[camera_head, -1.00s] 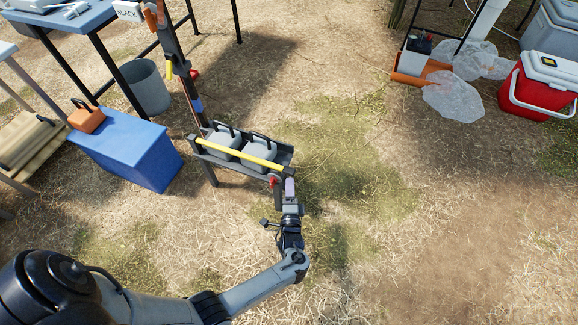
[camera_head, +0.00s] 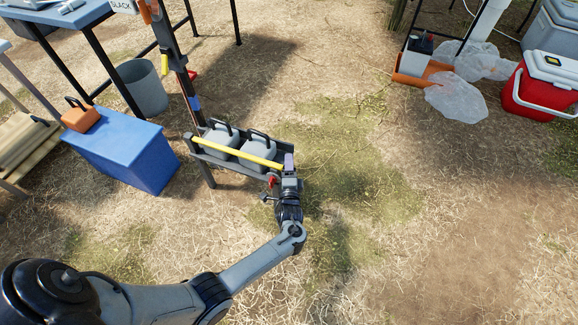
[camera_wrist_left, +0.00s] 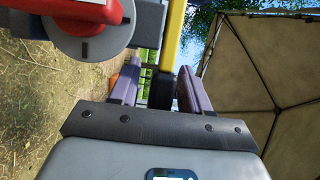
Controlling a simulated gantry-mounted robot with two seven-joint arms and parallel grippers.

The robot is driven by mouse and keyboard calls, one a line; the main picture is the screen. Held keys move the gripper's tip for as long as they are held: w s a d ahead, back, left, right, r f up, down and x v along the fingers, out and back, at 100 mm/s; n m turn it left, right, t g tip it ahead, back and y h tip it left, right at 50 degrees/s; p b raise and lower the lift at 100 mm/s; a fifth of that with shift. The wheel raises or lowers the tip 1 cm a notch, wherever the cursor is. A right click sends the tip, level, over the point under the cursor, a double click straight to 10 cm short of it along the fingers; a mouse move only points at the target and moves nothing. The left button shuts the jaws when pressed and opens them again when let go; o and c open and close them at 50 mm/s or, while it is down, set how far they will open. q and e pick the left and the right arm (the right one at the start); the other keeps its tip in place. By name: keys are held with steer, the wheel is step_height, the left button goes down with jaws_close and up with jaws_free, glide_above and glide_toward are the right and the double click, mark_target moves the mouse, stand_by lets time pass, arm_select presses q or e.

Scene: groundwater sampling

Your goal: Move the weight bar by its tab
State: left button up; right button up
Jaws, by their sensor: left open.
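The yellow weight bar (camera_head: 235,152) lies across the front of a dark rack that holds two grey weights with black handles. A yellow length of it also shows in the left wrist view (camera_wrist_left: 175,35). My left gripper (camera_head: 289,162) is at the bar's right end. In the wrist view its two purple-grey fingers are apart, with a dark end piece (camera_wrist_left: 163,88), possibly the tab, between them. I cannot tell whether the fingers touch it. A red knob (camera_wrist_left: 88,14) on a grey disc is beside the gripper; it shows in the head view too (camera_head: 272,181). My right gripper is not in view.
A blue box (camera_head: 125,150) with an orange weight on top stands left of the rack. A grey bucket (camera_head: 143,88) and a blue table are behind it. A red cooler (camera_head: 538,92) and clear plastic bags (camera_head: 455,100) are far right. The ground right of the rack is clear.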

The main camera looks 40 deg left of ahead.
arm_select(q)
steer(key=shift+c, duration=0.5)
jaws_close()
